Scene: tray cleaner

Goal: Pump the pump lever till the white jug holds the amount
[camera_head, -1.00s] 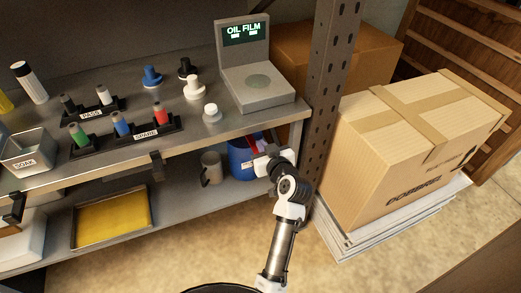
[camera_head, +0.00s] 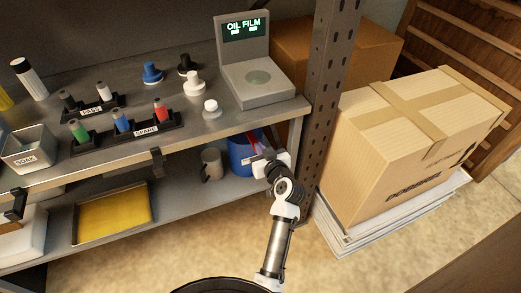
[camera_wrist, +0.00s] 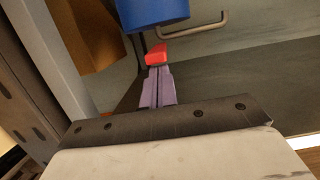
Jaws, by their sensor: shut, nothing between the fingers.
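A blue container (camera_head: 238,160) stands on the lower shelf near the rack post, with a small red part (camera_head: 253,141) at its top, which looks like the pump lever. In the wrist view the red part (camera_wrist: 157,54) lies just beyond the tips of my gripper (camera_wrist: 158,72), under the blue body (camera_wrist: 152,12). My gripper is shut with nothing between its fingers. It is close to the red part; I cannot tell whether they touch.
The upper shelf's edge (camera_head: 190,139) overhangs the lower shelf. The metal post (camera_head: 318,110) stands right of my gripper, with a cardboard box (camera_head: 405,140) beyond it. A yellow tray (camera_head: 112,216) lies at left. A device (camera_head: 245,27) above reads "OIL FILM".

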